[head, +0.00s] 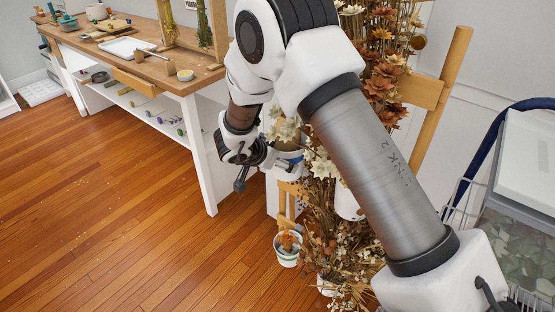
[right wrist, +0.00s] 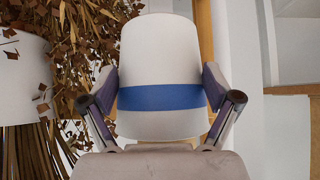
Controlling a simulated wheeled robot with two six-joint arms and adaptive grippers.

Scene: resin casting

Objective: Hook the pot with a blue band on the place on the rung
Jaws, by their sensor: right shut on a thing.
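The white pot with a blue band (right wrist: 160,60) stands upright in the middle of the right wrist view. My right gripper (right wrist: 159,99) is shut on it, one finger on each side at the height of the band. In the head view my right gripper (head: 243,167) reaches in beside the wooden ladder rack, and the pot (head: 291,156) shows partly behind it. A rung (head: 420,90) of the rack shows at the upper right. A post (right wrist: 205,35) stands behind the pot in the wrist view. My arm and dried flowers hide much of the rack. My left gripper is out of view.
Another white pot (right wrist: 22,80) with dried stems hangs to the left in the wrist view. A small pot (head: 287,250) is low on the rack. A workbench (head: 190,88) stands at the left. A wire cart (head: 465,205) is at the right. The wooden floor is clear.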

